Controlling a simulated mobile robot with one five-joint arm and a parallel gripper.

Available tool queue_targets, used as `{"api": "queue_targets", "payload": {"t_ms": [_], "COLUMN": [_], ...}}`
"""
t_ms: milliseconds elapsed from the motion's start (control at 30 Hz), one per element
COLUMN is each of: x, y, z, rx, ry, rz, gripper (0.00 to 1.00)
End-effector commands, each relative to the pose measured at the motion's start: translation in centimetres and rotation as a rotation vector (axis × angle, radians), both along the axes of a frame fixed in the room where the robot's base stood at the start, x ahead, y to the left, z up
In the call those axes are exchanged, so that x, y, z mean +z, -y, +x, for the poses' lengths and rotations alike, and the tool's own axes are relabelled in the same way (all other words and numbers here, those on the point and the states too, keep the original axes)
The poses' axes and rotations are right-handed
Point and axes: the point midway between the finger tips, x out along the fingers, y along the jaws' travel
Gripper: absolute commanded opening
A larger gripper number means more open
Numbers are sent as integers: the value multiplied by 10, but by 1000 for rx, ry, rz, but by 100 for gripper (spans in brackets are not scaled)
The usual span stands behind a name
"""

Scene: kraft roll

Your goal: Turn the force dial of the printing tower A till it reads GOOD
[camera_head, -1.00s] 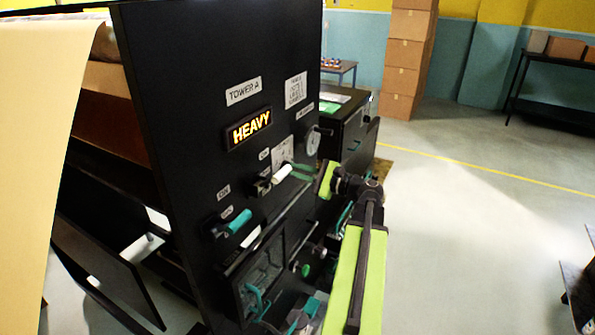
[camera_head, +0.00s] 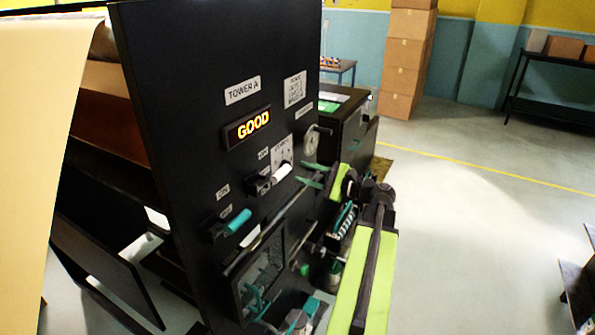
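The black panel of printing tower A (camera_head: 190,130) carries a "TOWER A" label. Its lit display (camera_head: 247,127) reads GOOD. A round grey dial (camera_head: 311,147) with a dark handle sits at the panel's right edge; its label is too small to read. A white-handled control (camera_head: 282,173) is to its lower left, below a light scale plate (camera_head: 281,150). My gripper (camera_head: 312,175) has its two teal fingers spread, just below the round dial and right of the white handle. Nothing shows between them. Whether a fingertip touches either control is hard to tell.
A teal-handled control (camera_head: 232,222) and a dark framed window (camera_head: 262,272) are lower on the panel. A pale paper sheet (camera_head: 40,140) hangs at the left. Stacked cartons (camera_head: 405,60) stand behind.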

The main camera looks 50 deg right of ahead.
Motion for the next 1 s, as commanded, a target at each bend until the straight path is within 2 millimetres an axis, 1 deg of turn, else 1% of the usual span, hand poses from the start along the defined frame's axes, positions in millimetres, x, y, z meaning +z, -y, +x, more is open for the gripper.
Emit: {"api": "queue_targets", "payload": {"t_ms": [33,100,300,400,500,667,1000], "x": [0,0,0,0,0,0,0], "y": [4,9,23,28,32,33,33], "z": [-16,-35,-89,-110,-124,-133,-133], "rx": [-4,-6,-5,-4,-3,0,0], "ry": [0,0,1,0,0,0,0], "rz": [0,0,0,0,0,0,0], "gripper": [34,34,34,34,34,34,34]}}
